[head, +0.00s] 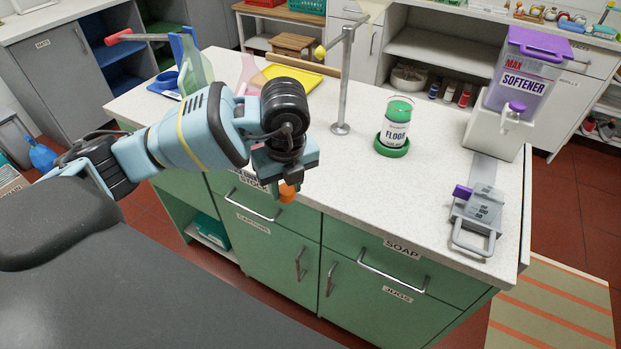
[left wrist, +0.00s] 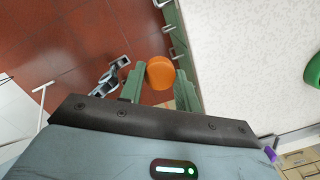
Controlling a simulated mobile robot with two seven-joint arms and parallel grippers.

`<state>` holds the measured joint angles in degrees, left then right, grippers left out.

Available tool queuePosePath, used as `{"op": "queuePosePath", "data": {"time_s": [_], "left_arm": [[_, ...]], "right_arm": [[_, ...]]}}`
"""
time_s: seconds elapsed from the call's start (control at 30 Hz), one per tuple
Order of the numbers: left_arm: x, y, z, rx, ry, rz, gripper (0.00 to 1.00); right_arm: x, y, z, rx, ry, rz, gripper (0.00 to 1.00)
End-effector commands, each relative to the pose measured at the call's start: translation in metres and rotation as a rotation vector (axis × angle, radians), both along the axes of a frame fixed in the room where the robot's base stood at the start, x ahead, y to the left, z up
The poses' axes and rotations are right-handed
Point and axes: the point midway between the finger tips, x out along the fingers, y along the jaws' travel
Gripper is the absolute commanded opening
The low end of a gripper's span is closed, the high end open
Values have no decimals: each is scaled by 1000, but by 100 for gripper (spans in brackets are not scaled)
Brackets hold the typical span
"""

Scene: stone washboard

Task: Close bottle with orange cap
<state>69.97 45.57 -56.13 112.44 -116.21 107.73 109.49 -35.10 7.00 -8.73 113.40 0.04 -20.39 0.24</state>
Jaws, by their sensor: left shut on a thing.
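My left gripper (head: 286,184) is shut on an orange cap (head: 288,194). It holds the cap in front of the counter's front edge, above the green drawers. In the left wrist view the orange cap (left wrist: 160,72) sits between the two green fingertips (left wrist: 160,86), with floor behind it. My right gripper does not show.
A metal post (head: 343,90) stands on the counter between gripper and bottle. A purple SOFTENER dispenser (head: 522,75) stands at the right, with a grey clamp-like device (head: 478,215) in front. A yellow tray (head: 292,76) lies at the back left. The counter's front middle (head: 400,195) is clear.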

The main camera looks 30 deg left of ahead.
Motion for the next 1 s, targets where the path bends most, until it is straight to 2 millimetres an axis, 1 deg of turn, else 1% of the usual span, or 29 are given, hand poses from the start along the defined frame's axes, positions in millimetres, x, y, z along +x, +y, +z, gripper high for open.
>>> {"op": "queuePosePath", "data": {"time_s": [0.1,0.2,0.57,0.6,0.7,0.77,0.87,1.0], "left_arm": [[-7,7,0,1,1,0,12],[-10,9,1,0,0,-1,12],[-11,10,1,0,0,0,12],[-11,10,1,0,0,-1,12],[-11,9,1,0,0,-24,12],[-12,9,1,1,1,-66,12],[-13,7,1,1,1,-193,12],[-17,3,0,0,0,-459,12]], "right_arm": [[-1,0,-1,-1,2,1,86],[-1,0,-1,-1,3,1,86],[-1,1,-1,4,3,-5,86],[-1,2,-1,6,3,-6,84],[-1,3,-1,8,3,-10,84],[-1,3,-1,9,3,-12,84],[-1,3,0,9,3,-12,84],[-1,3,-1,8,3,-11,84]]}}
